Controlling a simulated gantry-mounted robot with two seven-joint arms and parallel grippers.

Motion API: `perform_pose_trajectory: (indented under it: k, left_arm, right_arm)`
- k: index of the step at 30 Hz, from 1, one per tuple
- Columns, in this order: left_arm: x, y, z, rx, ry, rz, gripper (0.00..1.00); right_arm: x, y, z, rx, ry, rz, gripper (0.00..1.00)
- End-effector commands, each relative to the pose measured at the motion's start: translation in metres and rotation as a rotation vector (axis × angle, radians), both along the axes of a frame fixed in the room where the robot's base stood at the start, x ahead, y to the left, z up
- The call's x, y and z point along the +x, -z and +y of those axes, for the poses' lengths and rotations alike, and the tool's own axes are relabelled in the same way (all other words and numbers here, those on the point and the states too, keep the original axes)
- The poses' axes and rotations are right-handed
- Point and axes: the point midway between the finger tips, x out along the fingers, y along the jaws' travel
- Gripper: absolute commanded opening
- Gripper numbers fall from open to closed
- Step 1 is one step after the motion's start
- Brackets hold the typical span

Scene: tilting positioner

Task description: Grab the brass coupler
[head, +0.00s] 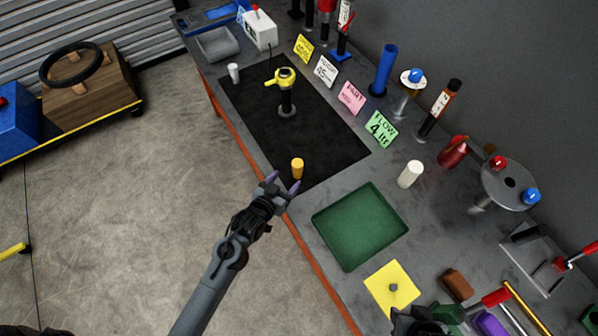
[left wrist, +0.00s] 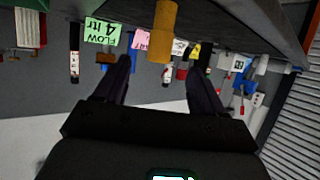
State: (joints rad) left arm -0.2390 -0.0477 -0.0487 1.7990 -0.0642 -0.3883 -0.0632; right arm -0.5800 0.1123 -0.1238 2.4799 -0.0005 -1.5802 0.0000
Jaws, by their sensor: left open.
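The brass coupler (head: 297,168) is a small orange-yellow cylinder standing upright on the near end of the black mat (head: 325,145). My left gripper (head: 283,182) is open and empty, just short of the coupler, with its fingertips pointing toward it. In the left wrist view, which is upside down, the coupler (left wrist: 164,30) shows ahead of the gap between the two open fingers (left wrist: 158,65). It seems not to touch either finger. A dark part at the bottom edge of the head view looks like my right gripper (head: 418,322); its jaws cannot be made out.
A yellow-topped stand (head: 286,80) is farther back on the mat. A green tray (head: 345,257) lies to the right of my left gripper, with a white cylinder (head: 410,174) behind it. Label cards, including a green one (head: 381,129), line the mat's far side. The bench's orange edge (head: 300,243) runs close by.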

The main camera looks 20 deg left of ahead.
Motion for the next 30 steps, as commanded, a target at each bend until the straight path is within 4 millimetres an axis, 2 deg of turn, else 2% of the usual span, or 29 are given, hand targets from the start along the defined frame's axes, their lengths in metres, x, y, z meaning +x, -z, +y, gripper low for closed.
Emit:
perform_pose_trajectory:
  k: [7, 14, 24, 30]
  left_arm:
    - [0.031, 0.011, -0.004, 0.0, 0.0, -0.001, 0.7]
    - [0.042, 0.016, -0.005, 0.0, 0.0, 0.0, 0.7]
    - [0.077, 0.031, -0.007, 0.0, 0.001, 0.0, 0.7]
    - [0.086, 0.036, -0.008, 0.0, 0.0, 0.0, 0.7]
  right_arm:
    - [0.0, 0.001, -0.001, -0.001, 0.002, -0.002, 0.43]
    - [0.0, 0.001, -0.003, -0.008, -0.002, -0.002, 0.43]
    - [0.0, 0.002, -0.005, -0.015, -0.005, -0.001, 0.43]
    - [0.0, 0.003, -0.004, -0.012, -0.002, -0.001, 0.43]
